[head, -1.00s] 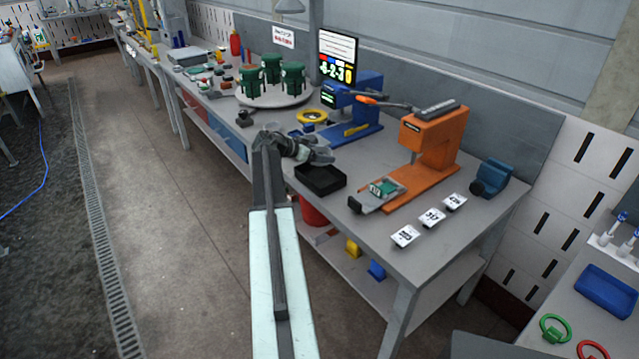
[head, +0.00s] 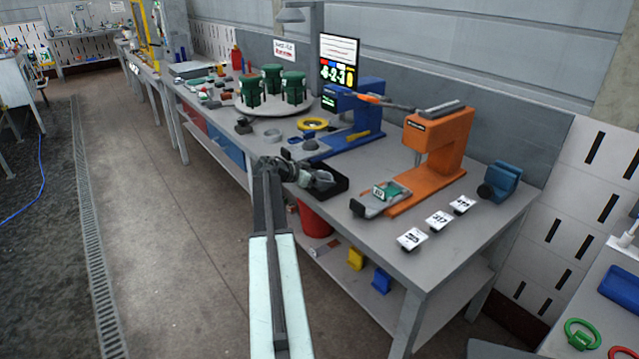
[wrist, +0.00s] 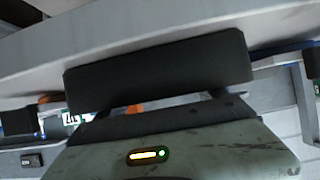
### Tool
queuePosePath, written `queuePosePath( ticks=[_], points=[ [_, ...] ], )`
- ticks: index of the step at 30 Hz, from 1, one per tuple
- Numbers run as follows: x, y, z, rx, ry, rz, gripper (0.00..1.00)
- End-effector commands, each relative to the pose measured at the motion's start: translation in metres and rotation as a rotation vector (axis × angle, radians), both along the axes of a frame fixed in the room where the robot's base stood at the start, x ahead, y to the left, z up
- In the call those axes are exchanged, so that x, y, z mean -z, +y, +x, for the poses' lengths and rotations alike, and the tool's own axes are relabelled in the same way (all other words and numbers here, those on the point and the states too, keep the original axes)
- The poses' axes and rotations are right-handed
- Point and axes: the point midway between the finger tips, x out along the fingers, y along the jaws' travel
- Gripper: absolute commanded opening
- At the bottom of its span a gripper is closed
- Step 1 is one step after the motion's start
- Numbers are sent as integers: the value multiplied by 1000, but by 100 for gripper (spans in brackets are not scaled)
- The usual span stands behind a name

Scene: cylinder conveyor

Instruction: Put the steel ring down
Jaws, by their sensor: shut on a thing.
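My gripper (head: 322,181) is in the middle of the head view, at the end of my arm, in front of the black tray (head: 337,189). It is shut on a grey piece, taken as the steel ring (head: 316,176), which the jaws mostly hide. In the wrist view, a broad pale grey curved band (wrist: 150,42), perhaps the ring up close, crosses the top behind a dark bar of my gripper (wrist: 160,72). I cannot tell whether the ring touches the tray.
An orange press (head: 438,150) stands right of the tray, a blue press (head: 350,115) behind it. White number cards (head: 438,220) lie near the table's front. A round stand (head: 262,106) carries green parts. Bare tabletop (head: 385,240) shows between tray and front edge.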

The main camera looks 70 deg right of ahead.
Motion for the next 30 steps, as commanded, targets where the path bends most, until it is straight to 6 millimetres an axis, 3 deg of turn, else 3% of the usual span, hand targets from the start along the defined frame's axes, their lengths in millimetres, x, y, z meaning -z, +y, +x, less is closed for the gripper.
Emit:
queuePosePath(
  ticks=[1,2,4,14,24,30],
  points=[
    [3,0,0,0,0,0,34],
    [3,0,0,0,0,0,83],
    [2,0,0,0,0,0,100],
    [-6,3,1,0,0,0,100],
    [-47,62,38,-1,1,-1,100],
    [-59,84,52,1,0,0,100]
  ],
)
